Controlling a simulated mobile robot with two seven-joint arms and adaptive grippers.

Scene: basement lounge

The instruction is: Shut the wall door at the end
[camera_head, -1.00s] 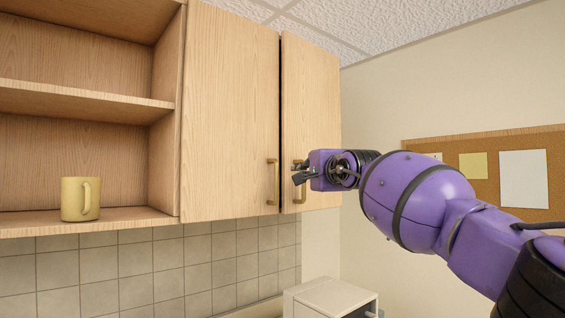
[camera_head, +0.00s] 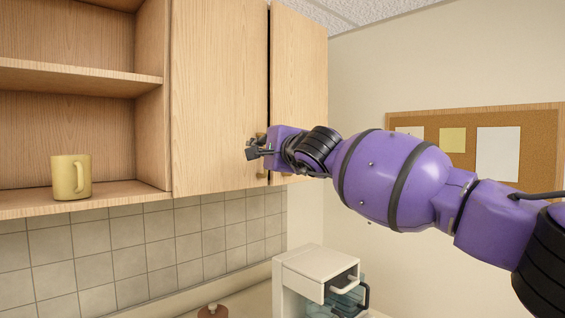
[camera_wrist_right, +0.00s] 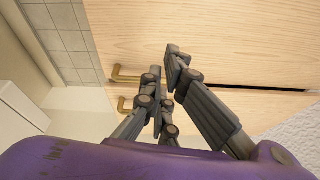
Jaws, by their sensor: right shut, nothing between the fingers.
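The end wall door (camera_head: 300,85) is the rightmost wooden door of the wall cabinet. A narrow dark gap runs between it and the neighbouring door (camera_head: 215,100), and it seems to stand slightly ajar. My right gripper (camera_head: 251,150) is shut and empty, in front of the neighbouring door near the gap, and hides most of the handles. In the right wrist view, the fingers (camera_wrist_right: 165,65) point at the door fronts, with two brass handles (camera_wrist_right: 124,75) beside them. I cannot tell whether they touch. My left gripper is not in view.
A yellow mug (camera_head: 71,177) stands on the open shelf at left. A white cabinet-like unit (camera_head: 312,270) with handles stands below the end door. A corkboard (camera_head: 545,150) hangs on the right wall. Tiles line the wall under the cabinet.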

